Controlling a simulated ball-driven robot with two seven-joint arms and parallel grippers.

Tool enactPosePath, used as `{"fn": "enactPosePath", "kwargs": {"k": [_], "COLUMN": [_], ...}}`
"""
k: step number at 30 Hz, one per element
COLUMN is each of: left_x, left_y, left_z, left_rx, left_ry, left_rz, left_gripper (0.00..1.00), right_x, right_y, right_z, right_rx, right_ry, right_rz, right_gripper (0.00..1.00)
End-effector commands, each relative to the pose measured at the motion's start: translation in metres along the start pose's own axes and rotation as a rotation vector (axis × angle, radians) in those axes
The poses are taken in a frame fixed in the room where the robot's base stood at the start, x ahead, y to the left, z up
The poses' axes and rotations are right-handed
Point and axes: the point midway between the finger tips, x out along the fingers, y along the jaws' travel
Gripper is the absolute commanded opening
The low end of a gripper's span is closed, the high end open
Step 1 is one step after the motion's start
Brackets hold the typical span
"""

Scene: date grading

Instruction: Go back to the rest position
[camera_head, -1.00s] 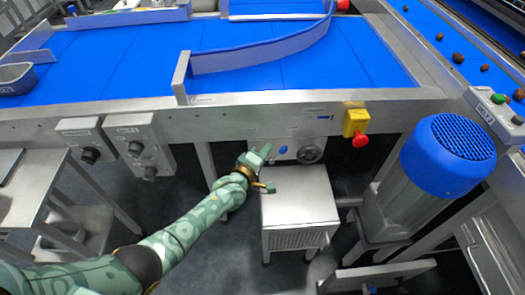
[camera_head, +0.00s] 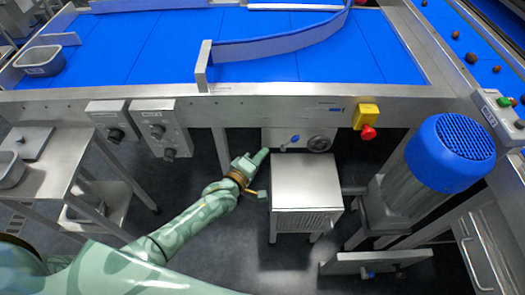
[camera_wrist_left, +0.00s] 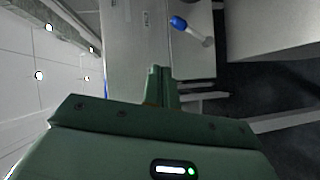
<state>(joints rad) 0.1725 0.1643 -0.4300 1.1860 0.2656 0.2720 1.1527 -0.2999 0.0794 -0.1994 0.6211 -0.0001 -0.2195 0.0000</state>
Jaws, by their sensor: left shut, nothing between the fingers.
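My left gripper (camera_head: 256,172) is shut and empty in the head view. It hangs below the front frame of the conveyor table, left of a low steel cabinet (camera_head: 306,185), apart from it in the picture. In the left wrist view its closed fingers (camera_wrist_left: 160,84) point toward a grey panel with a blue-knobbed lever (camera_wrist_left: 180,23). My right gripper is in neither view.
The blue conveyor table (camera_head: 150,45) spans the top, with control boxes (camera_head: 158,126) and a red emergency stop (camera_head: 368,132) on its front. A blue-capped motor (camera_head: 450,155) stands at right. A steel side table (camera_head: 60,150) stands at left. Dark floor lies between.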

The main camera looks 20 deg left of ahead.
Motion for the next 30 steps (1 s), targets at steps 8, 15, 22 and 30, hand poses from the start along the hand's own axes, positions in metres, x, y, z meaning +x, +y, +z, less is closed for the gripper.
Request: {"fn": "enactPosePath", "kwargs": {"k": [8,15,22,30], "left_x": [0.0,-0.019,-0.15,-0.358], "left_y": [0.0,-0.074,-0.238,-0.345], "left_z": [0.0,0.005,0.037,0.094], "left_rx": [0.008,0.587,1.098,1.238], "left_ry": [0.0,-0.108,-0.497,-0.995], "left_rz": [0.0,-0.217,-0.591,-0.835], "left_gripper": [0.0,0.0,0.0,0.0], "right_x": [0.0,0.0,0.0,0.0], "right_y": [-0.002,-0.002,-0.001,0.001], "right_z": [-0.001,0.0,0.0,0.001], "right_rx": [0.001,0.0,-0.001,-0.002], "right_ry": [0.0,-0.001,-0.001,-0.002], "right_rz": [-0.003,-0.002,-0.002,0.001], "right_gripper": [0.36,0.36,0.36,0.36]}}
